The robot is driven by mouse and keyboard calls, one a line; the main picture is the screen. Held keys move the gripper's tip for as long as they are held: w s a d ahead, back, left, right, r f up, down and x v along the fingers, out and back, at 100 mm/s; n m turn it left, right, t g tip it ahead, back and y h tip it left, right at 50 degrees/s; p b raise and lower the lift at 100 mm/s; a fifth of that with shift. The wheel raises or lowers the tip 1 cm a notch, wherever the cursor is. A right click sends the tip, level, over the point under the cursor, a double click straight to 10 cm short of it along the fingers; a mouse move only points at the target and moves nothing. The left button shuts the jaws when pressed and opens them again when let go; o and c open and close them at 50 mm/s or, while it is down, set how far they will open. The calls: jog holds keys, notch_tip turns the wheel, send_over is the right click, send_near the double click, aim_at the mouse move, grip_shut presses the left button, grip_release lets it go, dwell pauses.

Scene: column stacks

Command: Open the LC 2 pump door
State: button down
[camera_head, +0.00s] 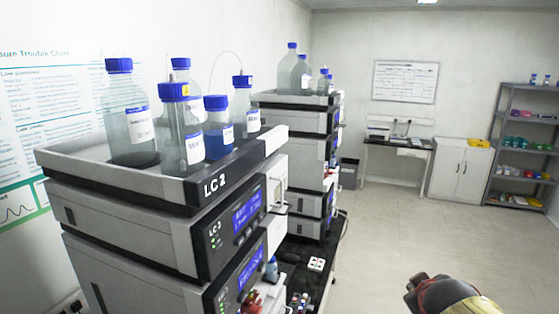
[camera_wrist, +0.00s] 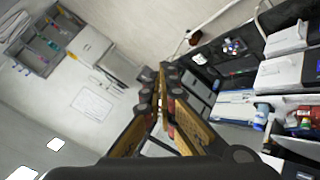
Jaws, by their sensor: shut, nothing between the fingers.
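The LC 2 stack (camera_head: 165,225) fills the left of the head view, with its LC 2 label on the top tray's front edge. Two front panels with blue screens show below, an upper one (camera_head: 247,210) and a lower one (camera_head: 250,268). Red and pale parts (camera_head: 250,300) show low on the lower front; the pump door is not clearly made out. My gripper (camera_wrist: 160,72) is shut and empty in the wrist view, its fingers together. It is apart from the equipment. A compartment with red and green parts (camera_wrist: 300,122) shows at right there.
Several blue-capped bottles stand in the LC 2 tray (camera_head: 110,183). A second stack (camera_head: 290,120) stands behind. The black bench (camera_head: 318,282) holds small items. Open floor (camera_head: 385,235) lies to the right, with a cabinet (camera_head: 460,170) and shelves (camera_head: 525,130) far back.

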jog(key=w+a+r+n+t+y+p, duration=0.25)
jog(key=w+r+n, duration=0.25)
jog(key=w+r, duration=0.35)
jog(key=n+g+y+p, duration=0.1)
jog(key=n+y, duration=1.5)
jog(key=n, duration=0.3)
send_near(267, 183)
jog(key=shift+h, duration=0.35)
jog(key=x, duration=0.2)
jog(key=p+x, duration=0.1)
jog(key=x, duration=0.1)
jog(key=p+x, duration=0.1)
jog(key=x, duration=0.1)
jog(key=shift+s+a+r, duration=0.1)
jog(key=shift+s+r, duration=0.1)
jog(key=shift+r, duration=0.1)
